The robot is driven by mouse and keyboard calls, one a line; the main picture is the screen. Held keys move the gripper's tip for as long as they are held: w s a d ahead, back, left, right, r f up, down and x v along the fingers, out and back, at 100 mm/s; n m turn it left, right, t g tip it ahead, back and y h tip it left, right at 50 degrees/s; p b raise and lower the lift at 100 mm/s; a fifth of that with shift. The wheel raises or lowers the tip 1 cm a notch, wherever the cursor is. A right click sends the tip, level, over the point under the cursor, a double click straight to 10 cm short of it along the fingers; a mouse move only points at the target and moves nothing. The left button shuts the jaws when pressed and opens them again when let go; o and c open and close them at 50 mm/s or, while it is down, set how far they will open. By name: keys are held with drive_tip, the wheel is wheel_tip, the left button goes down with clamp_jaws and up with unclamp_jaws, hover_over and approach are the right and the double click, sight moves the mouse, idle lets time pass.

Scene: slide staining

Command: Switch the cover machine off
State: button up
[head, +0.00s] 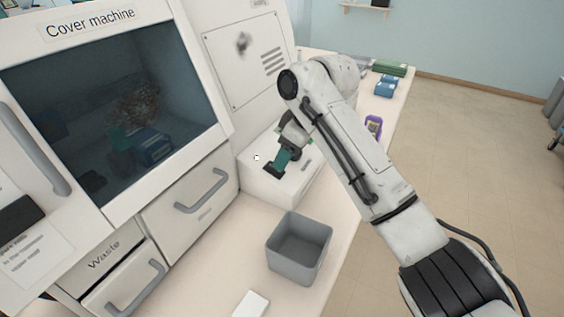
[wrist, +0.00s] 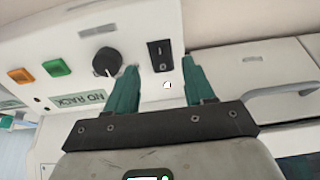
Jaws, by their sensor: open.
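The cover machine (head: 190,150) is a large white cabinet with a dark window, filling the left of the head view. A low white box section (head: 258,188) juts out at its right end. In the wrist view, its panel carries a black rocker switch (wrist: 160,56), a round black knob (wrist: 101,62), a green button (wrist: 57,67) and an orange button (wrist: 20,75). My gripper (wrist: 160,66) is open and empty, with teal fingers on either side of the switch in the picture. I cannot tell whether they touch the panel. In the head view my gripper (head: 275,167) is at this box section.
A grey open bin (head: 298,250) stands on the counter in front of the machine. A small white block (head: 251,304) lies nearer. Grey drawer handles (head: 203,192) stick out of the machine's front. A purple holder (head: 374,126) and blue-green boxes (head: 386,84) stand along the far counter.

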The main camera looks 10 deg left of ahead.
sight(282, 174)
drive_tip(key=shift+x, duration=2.2)
